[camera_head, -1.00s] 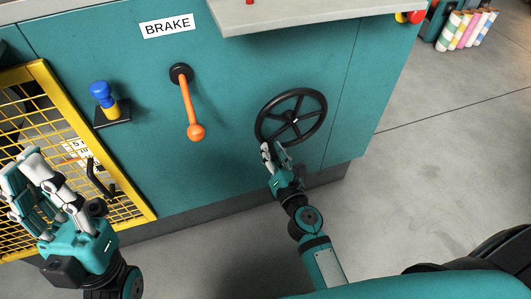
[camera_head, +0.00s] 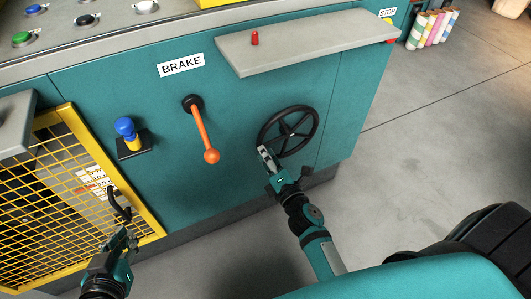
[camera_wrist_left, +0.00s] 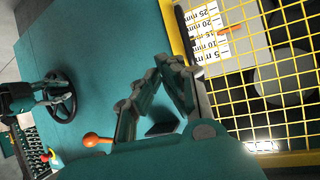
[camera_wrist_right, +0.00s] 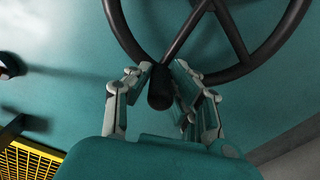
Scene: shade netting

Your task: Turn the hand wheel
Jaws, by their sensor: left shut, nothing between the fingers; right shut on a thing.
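The black hand wheel (camera_head: 291,133) with spokes is mounted on the teal machine front, right of the orange lever. My right gripper (camera_head: 264,154) is at its lower left rim. In the right wrist view the wheel (camera_wrist_right: 126,38) fills the top, and the fingers (camera_wrist_right: 160,78) are closed around a short black handle (camera_wrist_right: 160,90) that sticks out from the rim. My left gripper (camera_head: 122,236) is shut and empty, just below the black handle of the yellow mesh guard. Its closed fingers also show in the left wrist view (camera_wrist_left: 166,66).
An orange brake lever (camera_head: 202,132) and a blue-yellow knob (camera_head: 127,132) sit left of the wheel. A grey shelf (camera_head: 310,42) juts out above it. The yellow mesh guard (camera_head: 84,140) is at left. Clear floor (camera_head: 420,140) lies right of the machine.

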